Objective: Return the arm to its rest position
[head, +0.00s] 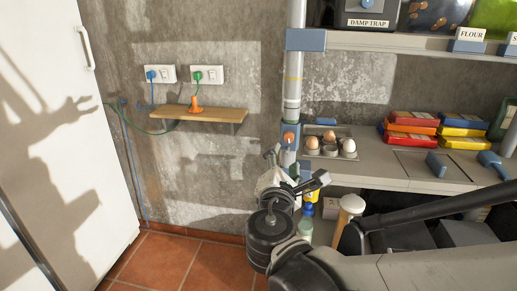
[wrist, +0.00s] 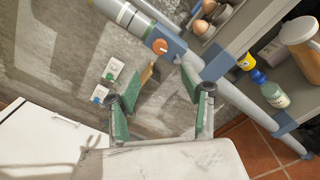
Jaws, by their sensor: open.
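My gripper (head: 296,174) is open in the head view, in front of the grey pipe, just below the blue fitting with an orange knob (head: 288,138). My dark arm comes in from the lower right. In the wrist view my gripper (wrist: 160,78) has its two green-padded fingers spread apart, with nothing held between them. The blue fitting (wrist: 173,50) and its orange knob lie beyond the fingertips there; I cannot tell the exact gap.
The pipe (head: 294,90) stands beside a counter (head: 360,174) with an egg tray (head: 340,134) and several boxes (head: 412,120). A wooden wall shelf (head: 190,114) holds an orange object. A white cabinet (head: 75,130) stands left. Bottles (wrist: 272,95) sit below the counter. Tiled floor at lower left is clear.

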